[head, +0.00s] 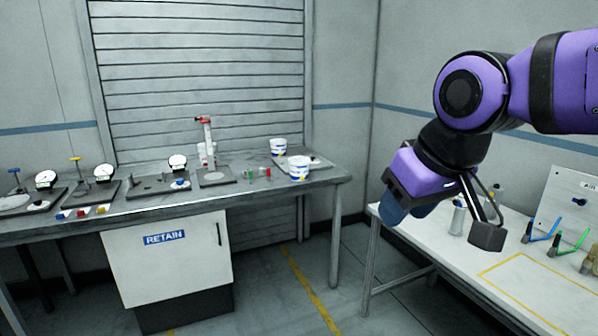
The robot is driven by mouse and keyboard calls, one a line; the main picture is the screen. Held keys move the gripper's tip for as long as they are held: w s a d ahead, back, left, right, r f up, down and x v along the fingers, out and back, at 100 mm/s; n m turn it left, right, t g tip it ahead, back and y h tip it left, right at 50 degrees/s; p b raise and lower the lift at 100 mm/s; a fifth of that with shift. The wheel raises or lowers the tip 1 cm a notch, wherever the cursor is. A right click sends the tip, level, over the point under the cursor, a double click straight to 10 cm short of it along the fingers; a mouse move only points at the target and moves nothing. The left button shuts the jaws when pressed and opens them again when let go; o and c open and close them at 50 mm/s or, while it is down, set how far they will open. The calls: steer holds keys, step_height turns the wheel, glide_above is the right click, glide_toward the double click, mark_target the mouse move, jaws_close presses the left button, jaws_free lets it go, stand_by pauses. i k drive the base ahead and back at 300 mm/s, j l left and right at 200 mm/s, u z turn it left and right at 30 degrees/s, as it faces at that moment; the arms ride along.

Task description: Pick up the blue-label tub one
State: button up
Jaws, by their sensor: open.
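Two white tubs with blue label bands stand at the right end of the grey bench. The farther tub (278,147) is near the wall, and the nearer tub (299,168) is close to the bench's front right corner. Both look upright; I cannot tell which one is tub one.
The grey bench (95,217) also holds dial gauges, a red-topped stand (206,140) and small coloured pieces. A white cabinet marked RETAIN (170,262) is below. The white table (420,245) at right holds a bottle (458,217) and coloured tools. Floor between is clear.

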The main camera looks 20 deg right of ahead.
mark_target(298, 166)
steer(key=i+l, duration=0.15)
steer(key=i, duration=0.45)
steer(key=i+l, duration=0.2)
steer(key=i, duration=0.45)
steer(key=i+l, duration=0.15)
steer(key=i, duration=0.45)
steer(key=i+l, duration=0.2)
steer(key=i, duration=0.4)
steer(key=i+l, duration=0.15)
steer(key=i, duration=0.45)
steer(key=z, duration=0.05)
